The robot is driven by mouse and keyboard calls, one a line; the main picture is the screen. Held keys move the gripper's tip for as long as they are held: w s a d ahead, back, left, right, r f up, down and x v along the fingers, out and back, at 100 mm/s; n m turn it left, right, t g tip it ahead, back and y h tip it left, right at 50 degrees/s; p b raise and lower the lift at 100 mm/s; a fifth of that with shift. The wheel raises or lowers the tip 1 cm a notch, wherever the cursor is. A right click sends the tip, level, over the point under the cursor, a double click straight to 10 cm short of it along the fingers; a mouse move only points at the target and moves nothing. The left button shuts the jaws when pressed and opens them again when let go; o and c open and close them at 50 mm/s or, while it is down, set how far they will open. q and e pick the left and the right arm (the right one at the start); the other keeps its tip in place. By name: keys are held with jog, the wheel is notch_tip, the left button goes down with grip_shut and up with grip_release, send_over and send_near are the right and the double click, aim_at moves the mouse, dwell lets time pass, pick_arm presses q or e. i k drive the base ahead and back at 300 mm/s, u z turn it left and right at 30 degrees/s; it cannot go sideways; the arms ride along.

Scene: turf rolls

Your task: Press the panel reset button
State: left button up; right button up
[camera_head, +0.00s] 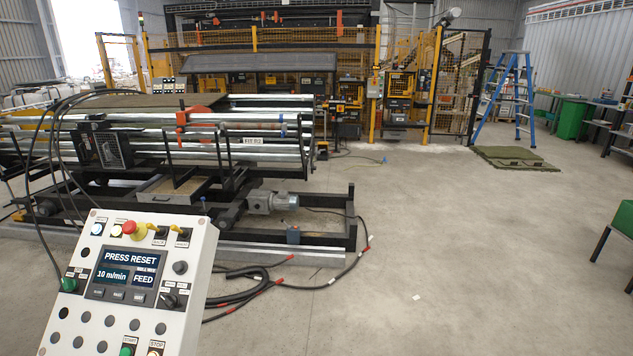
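The white control panel (190,275) stands tilted at the lower left. Its screen (128,268) reads "PRESS RESET", "10 m/min" and "FEED". At its top left are a pale lit button (97,229) and a second pale button (116,230) with an orange tint; their small labels are too small to read, so I cannot tell which is the reset button. Beside them is a red mushroom button (133,228) on a yellow base. A green control (69,284) is at the left edge. A green button (126,351) sits under "START", next to "STOP". Neither gripper shows.
Behind the panel is a roller machine (230,140) with a dark frame and motor (272,202). Black cables (240,290) lie on the floor beside the panel. A blue ladder (505,95) and a turf piece (515,158) are at the back right. The floor at right is mostly clear.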

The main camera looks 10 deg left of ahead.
aim_at(96, 228)
jog(key=u, duration=1.4)
